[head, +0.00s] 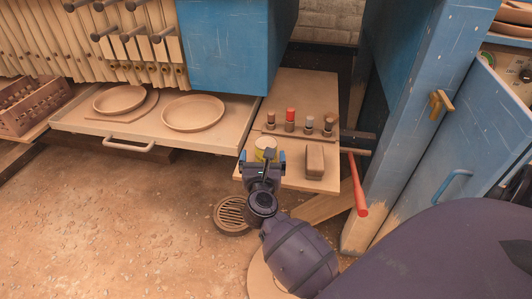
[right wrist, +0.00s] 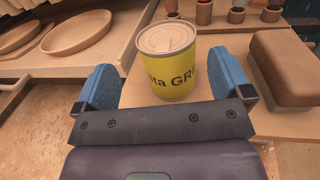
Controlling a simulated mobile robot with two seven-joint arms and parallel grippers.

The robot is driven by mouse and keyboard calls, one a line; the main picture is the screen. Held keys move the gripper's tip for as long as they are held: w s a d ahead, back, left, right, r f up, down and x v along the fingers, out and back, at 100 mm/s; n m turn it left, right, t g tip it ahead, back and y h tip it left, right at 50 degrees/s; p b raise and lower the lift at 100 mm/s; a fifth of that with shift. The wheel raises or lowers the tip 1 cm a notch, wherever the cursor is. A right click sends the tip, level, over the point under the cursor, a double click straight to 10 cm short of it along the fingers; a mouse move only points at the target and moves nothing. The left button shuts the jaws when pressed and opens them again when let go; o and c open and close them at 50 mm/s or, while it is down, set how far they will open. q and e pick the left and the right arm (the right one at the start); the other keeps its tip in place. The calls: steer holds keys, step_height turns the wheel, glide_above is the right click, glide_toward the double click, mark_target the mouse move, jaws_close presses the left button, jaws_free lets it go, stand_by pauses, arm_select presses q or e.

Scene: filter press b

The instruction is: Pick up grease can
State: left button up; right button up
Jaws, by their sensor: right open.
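The grease can (right wrist: 165,68) is a yellow cylinder with dark lettering and a pale lid. It stands upright on a wooden shelf board (head: 300,88). In the head view the can (head: 266,147) is partly hidden behind my right gripper (head: 263,160). My right gripper is open, and its two blue fingers also show in the right wrist view (right wrist: 170,85). The can is ahead of and between the fingers' lines, and a gap seems to remain on each side. I cannot tell how far the fingertips reach along the can. My left gripper is not in view.
A brown block (head: 315,161) sits right of the can. Several small capped bottles (head: 309,123) stand behind it. A red-handled lever (head: 357,185) and a blue post (head: 408,100) stand to the right. A drawer tray (head: 75,122) with two round dishes is at left.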

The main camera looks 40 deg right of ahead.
mark_target(261, 142)
steer(key=x, duration=0.4)
steer(key=shift+d+f, duration=0.3)
steer(key=shift+d, duration=0.15)
steer(key=shift+w+d, duration=0.25)
steer(key=shift+r, duration=0.1)
steer(key=c, duration=1.2)
